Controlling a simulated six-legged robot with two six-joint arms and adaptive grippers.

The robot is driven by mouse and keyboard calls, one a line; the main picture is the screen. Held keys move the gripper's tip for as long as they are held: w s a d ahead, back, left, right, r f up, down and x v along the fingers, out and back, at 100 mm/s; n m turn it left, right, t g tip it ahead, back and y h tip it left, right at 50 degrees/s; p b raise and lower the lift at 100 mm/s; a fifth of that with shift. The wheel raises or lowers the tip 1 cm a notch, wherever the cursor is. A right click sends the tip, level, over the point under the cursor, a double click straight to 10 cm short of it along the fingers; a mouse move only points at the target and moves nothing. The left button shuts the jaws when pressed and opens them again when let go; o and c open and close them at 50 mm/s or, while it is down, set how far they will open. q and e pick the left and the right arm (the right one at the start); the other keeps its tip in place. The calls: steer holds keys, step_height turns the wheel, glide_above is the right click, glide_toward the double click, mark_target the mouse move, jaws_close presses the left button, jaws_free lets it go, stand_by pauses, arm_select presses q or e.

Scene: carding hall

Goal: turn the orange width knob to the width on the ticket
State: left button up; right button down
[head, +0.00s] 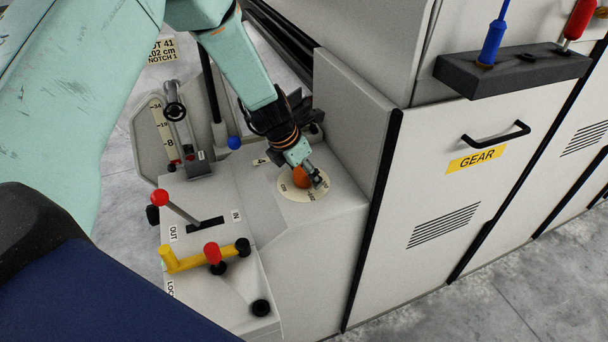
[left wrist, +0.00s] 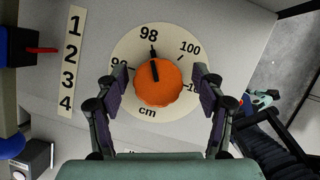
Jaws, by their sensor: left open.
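The orange width knob (head: 300,177) sits on a round cream dial (head: 287,194) on top of the grey console. In the left wrist view the knob (left wrist: 158,86) has a black pointer line aimed at about the 98 mark of the dial (left wrist: 130,48); 100 lies to the right, and other numbers are partly hidden by my fingers. My left gripper (head: 316,184) is over the dial. In the left wrist view its open fingers (left wrist: 161,82) stand on either side of the knob, with gaps. The ticket (head: 163,50) is partly cut off, reading "02 cm" and "NOTCH 1". My right gripper is out of view.
A red-knobbed lever (head: 182,207) and a yellow handle (head: 195,260) stand on the console left of the dial. A blue ball knob (head: 234,142) is nearby. A tall grey panel (head: 350,125) rises close behind the dial. A 1-to-4 strip (left wrist: 71,62) lies beside it.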

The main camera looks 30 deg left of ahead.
arm_select(q)
steer(key=shift+w+a+f, duration=0.1)
steer(key=shift+w+a, duration=0.05)
steer(key=shift+c, duration=0.2)
steer(key=c, duration=1.1)
